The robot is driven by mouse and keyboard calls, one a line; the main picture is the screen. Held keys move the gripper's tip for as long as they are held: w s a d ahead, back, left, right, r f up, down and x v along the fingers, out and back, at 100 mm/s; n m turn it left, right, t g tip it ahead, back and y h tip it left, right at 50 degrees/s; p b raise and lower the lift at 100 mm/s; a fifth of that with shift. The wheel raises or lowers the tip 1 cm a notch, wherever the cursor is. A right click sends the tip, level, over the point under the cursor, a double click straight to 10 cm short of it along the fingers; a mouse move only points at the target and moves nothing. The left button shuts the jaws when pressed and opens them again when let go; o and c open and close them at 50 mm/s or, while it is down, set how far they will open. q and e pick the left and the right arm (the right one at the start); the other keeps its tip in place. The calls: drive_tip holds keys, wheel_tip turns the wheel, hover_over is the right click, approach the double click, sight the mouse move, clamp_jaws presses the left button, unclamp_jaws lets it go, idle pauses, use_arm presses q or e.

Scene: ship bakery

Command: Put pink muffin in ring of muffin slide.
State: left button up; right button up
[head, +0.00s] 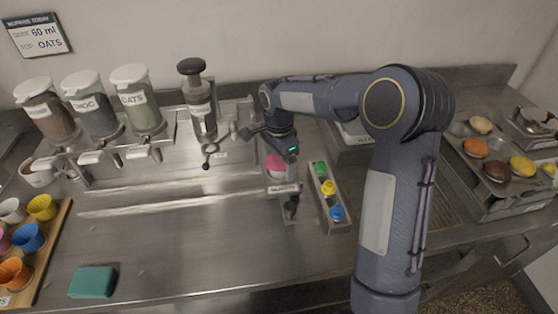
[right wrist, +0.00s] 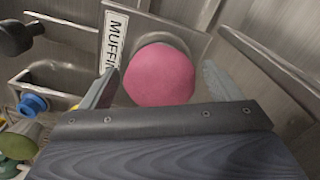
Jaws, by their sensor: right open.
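The pink muffin (head: 276,164) shows in the head view just below my right gripper (head: 283,153). In the right wrist view the pink muffin (right wrist: 159,74) lies between the two open fingers, with a gap on each side. It sits at a round metal ring (right wrist: 165,42) on the muffin slide (right wrist: 139,6), beside a label reading "MUFFIN". In the head view the slide (head: 284,189) runs down toward the front, and my gripper hides part of the ring. I cannot tell how deep the muffin sits. My left gripper is not in view.
A narrow tray (head: 331,197) with green, yellow and blue pieces stands right of the slide. Dispensers (head: 140,108) stand at the back left. A board (head: 45,262) of coloured cups and a teal sponge (head: 93,282) are at the left. The middle counter is clear.

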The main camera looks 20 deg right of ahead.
wheel_tip(320, 180, up, 11)
drive_tip(key=shift+f, duration=0.1)
drive_tip(key=shift+r, duration=0.35)
drive_tip(key=s+r+n+t+y, duration=0.25)
drive_tip(key=s+n, duration=0.45)
drive_tip(key=s, duration=0.8)
drive_tip(key=s+a+f+n+t, duration=0.1)
drive_tip(key=s+a+f+n, duration=0.1)
drive_tip(key=s, duration=0.4)
drive_tip(key=s+a+f+n+t+y, duration=0.1)
drive_tip(key=s+a+f+n+t, duration=0.1)
drive_tip(key=s+f+n, duration=0.2)
drive_tip(key=s+n, duration=0.1)
drive_tip(key=s, duration=0.2)
drive_tip(key=shift+f+n, duration=0.4)
drive_tip(key=shift+a+r, duration=0.1)
